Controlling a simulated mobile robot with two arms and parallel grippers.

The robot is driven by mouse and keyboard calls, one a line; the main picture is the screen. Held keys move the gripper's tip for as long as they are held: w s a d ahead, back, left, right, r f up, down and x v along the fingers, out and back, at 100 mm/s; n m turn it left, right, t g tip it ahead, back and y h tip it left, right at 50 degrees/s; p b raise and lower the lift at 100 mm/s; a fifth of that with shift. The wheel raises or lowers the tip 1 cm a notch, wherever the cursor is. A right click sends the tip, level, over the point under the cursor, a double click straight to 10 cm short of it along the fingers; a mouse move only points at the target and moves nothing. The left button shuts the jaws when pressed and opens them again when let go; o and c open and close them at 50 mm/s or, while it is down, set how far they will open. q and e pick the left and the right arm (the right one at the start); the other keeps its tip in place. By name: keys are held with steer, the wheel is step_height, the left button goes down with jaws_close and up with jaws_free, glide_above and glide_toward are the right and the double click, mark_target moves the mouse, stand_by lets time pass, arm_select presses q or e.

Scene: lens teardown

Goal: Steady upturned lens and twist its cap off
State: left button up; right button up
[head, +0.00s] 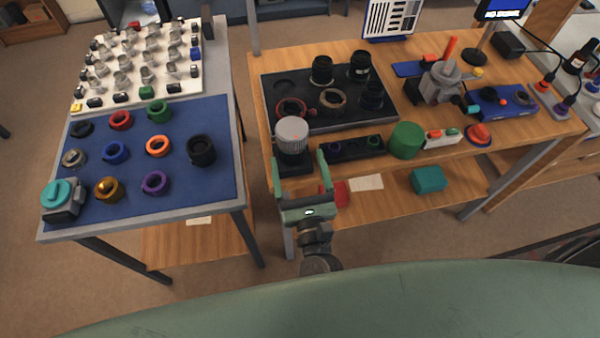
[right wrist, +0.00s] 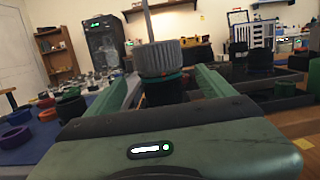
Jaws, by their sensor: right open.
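A light grey ribbed cap (head: 291,135) tops a dark upright piece at the front left of the wooden table. In the right wrist view the cap (right wrist: 158,56) sits on a dark body (right wrist: 166,93), with a thin green rim between them. My right gripper (head: 298,158) is open. Its two green fingers reach toward the dark body, one to each side of it in the picture, below the cap. I cannot tell whether they touch it. My left gripper is not in view.
A black tray (head: 285,86) with dark lenses and rings lies behind the cap. A dark strip (head: 350,148), a green cylinder (head: 406,140) and a red button (head: 479,133) are to the right. The blue mat (head: 218,181) at left holds coloured rings.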

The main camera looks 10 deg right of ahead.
mark_target(290, 130)
steer(key=w, duration=0.3)
steer(key=w+r, duration=0.1)
steer(key=w, duration=0.5)
steer(key=shift+w+r, duration=0.15)
steer(key=shift+w, duration=0.2)
steer(key=c, duration=1.5)
steer(key=o, duration=1.7)
steer(key=shift+s, duration=0.15)
